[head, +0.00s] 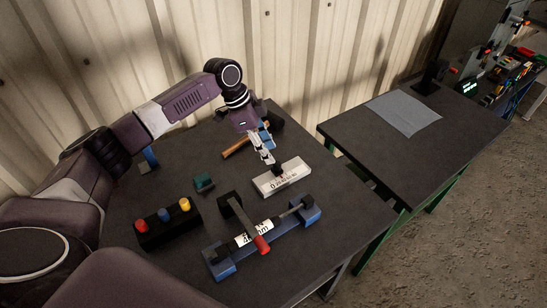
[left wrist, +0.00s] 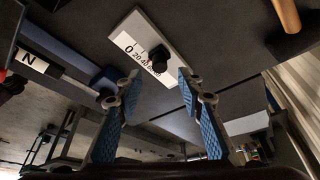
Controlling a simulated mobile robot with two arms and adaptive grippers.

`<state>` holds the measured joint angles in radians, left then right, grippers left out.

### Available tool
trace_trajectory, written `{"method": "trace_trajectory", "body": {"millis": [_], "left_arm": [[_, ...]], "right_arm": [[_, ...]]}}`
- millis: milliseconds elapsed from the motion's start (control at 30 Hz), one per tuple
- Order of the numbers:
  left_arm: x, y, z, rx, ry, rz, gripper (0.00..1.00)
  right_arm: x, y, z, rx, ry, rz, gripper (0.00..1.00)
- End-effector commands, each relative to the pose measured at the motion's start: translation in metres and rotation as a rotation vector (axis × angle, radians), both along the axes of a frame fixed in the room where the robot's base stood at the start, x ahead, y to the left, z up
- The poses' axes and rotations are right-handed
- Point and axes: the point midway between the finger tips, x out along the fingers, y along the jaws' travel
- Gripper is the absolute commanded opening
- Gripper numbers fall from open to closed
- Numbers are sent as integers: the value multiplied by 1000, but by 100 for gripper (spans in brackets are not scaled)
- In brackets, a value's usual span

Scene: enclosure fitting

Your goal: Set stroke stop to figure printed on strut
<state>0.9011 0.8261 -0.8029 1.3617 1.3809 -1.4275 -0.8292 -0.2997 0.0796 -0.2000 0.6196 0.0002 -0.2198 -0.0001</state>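The stroke stop is a white block (head: 284,181) with a printed scale starting at 0 and a black knob (head: 277,170). In the left wrist view the scale block (left wrist: 146,40) lies ahead, with the black knob (left wrist: 158,60) between and beyond my fingertips. My left gripper (head: 272,161) is just above the block, open and empty, blue pads apart (left wrist: 158,82). The strut (head: 290,212) lies in a blue holder (head: 221,267) with a black lever and red handle (head: 262,245) across it. The lever partly covers its white label (head: 243,239); the figure is unreadable. My right gripper is out of view.
A black box with red, blue and yellow buttons (head: 167,228) stands left of the strut. A small green block (head: 204,183) and a hammer (head: 237,147) lie farther back. A second table with a grey mat (head: 404,113) stands right, across a gap.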

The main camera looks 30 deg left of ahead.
Motion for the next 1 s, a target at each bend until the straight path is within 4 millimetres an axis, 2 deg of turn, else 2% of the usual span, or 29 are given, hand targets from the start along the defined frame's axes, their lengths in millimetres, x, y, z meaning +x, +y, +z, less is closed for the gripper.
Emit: {"method": "trace_trajectory", "body": {"millis": [33,200,400,1000], "left_arm": [[-1,4,11,0,-3,0,35],[-6,15,41,0,-2,0,35],[-9,23,60,1,-2,1,35],[-10,23,62,0,0,0,35]], "right_arm": [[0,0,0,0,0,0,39],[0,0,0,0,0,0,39],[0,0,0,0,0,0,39],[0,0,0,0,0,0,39]]}}
